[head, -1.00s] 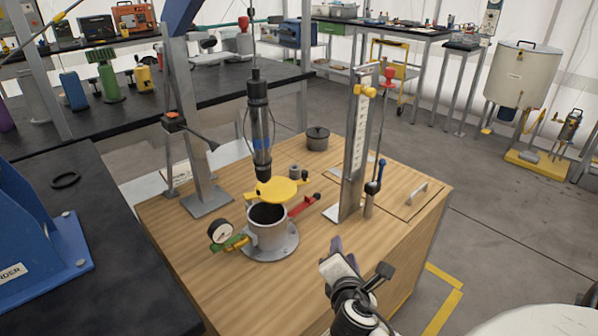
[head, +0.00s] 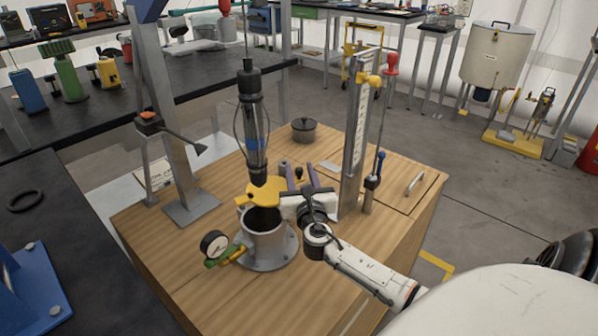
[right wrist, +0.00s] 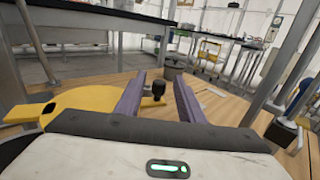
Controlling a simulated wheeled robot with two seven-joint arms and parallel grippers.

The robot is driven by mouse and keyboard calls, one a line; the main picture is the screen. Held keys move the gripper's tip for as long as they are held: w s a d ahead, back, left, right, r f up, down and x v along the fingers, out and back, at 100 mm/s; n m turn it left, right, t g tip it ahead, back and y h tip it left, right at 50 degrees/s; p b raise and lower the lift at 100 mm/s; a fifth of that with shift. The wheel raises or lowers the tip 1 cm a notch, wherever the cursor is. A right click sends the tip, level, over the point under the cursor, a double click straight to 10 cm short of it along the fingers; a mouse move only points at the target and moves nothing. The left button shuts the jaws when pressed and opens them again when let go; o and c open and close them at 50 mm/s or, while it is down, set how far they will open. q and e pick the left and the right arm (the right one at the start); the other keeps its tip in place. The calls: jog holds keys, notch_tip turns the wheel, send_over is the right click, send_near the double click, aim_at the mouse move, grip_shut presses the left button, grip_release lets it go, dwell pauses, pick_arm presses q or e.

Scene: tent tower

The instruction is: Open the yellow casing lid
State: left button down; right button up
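The yellow casing lid (head: 266,193) is a flat disc at the back of the grey metal casing (head: 264,240) on the wooden table. The casing's dark mouth shows in front of and below the lid. My right gripper (head: 299,177) is just right of the lid, with its purple fingers apart and pointing away from the head camera. In the right wrist view, the lid (right wrist: 88,103) lies left of the open fingers (right wrist: 158,88), with nothing held between them. Whether the gripper body touches the lid is unclear. My left gripper is not in view.
A glass cylinder (head: 252,130) hangs above the casing. A gauge (head: 214,243) sits at its left. A scaled metal post (head: 357,150) stands right of my gripper. A dark pot (head: 303,130) stands behind. The table's front is clear.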

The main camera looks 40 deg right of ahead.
jog(key=shift+w+d, duration=0.4)
jog(key=shift+w, duration=0.15)
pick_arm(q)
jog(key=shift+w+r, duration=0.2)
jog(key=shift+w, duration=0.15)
pick_arm(e)
grip_shut()
jog(key=shift+w, duration=0.1)
